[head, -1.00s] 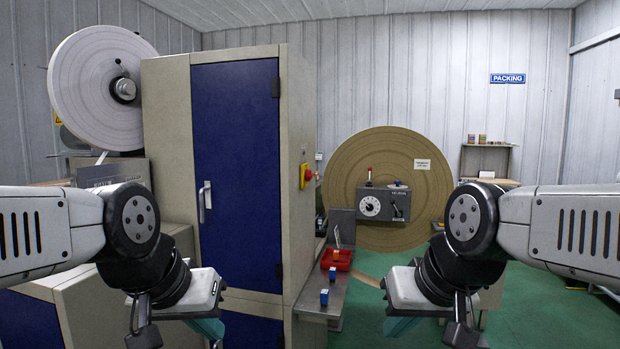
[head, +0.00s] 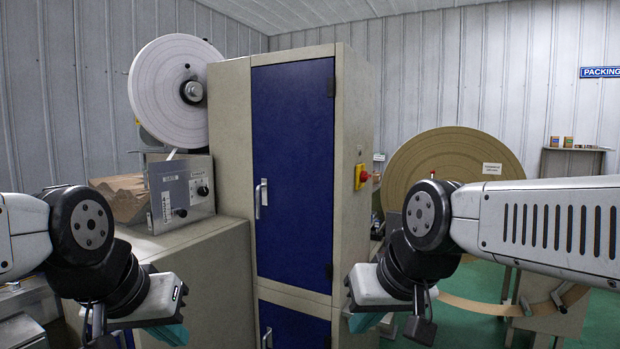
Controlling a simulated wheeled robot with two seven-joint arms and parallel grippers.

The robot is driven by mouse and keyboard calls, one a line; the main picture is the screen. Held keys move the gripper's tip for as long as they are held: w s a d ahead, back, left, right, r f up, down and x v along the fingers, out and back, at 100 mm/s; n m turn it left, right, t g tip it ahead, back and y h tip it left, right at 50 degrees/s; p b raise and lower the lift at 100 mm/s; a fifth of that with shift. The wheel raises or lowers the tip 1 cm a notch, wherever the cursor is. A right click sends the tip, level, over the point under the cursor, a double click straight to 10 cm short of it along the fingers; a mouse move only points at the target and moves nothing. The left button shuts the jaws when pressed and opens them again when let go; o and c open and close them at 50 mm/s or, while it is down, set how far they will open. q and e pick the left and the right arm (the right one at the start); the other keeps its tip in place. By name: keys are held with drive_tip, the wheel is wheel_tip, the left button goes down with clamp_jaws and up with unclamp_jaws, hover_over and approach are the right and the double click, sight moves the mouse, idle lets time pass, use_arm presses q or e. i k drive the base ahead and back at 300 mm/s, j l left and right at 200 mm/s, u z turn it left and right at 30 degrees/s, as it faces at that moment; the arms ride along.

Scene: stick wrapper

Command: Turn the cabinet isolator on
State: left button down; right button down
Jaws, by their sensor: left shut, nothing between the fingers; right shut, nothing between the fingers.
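The cabinet (head: 230,150) stands upright in the middle of the head view, beige with a closed blue door (head: 292,170) and a pale door handle (head: 261,198). The isolator (head: 361,176), a red knob on a yellow plate, is on the cabinet's right side face, seen edge-on; its switch position cannot be told. My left gripper (head: 105,340) is at the lower left, in front of a beige machine housing. My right gripper (head: 420,325) is at the lower right, below the isolator and apart from it. Both grippers are shut and empty, partly cut off or dark at the tips.
A large white reel (head: 160,95) and a grey control box (head: 180,192) stand left of the cabinet. A big brown disc (head: 430,155) stands behind my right arm. Green floor (head: 480,285) shows at the right. A packing sign (head: 600,72) hangs on the back wall.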

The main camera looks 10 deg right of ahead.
sight(364, 176)
drive_tip(key=i+l+u, duration=0.15)
drive_tip(key=l+u, duration=0.25)
drive_tip(key=i+l+u, duration=0.1)
drive_tip(key=u, duration=0.3)
drive_tip(key=l+u, duration=0.45)
drive_tip(key=l, duration=0.45)
drive_tip(key=l+u, duration=0.15)
drive_tip(key=l, duration=0.35)
drive_tip(key=l+u, duration=0.1)
drive_tip(key=l, duration=0.45)
drive_tip(key=k+l+u, duration=0.15)
drive_tip(key=l, duration=0.35)
drive_tip(key=l+u, duration=0.1)
drive_tip(key=l, duration=0.45)
drive_tip(key=k+l+u, duration=0.1)
drive_tip(key=l, duration=0.4)
drive_tip(key=k+l, duration=0.1)
drive_tip(key=l, duration=0.4)
drive_tip(key=k+l, duration=0.1)
drive_tip(key=l, duration=0.35)
drive_tip(key=k+l, duration=0.1)
drive_tip(key=l, duration=0.4)
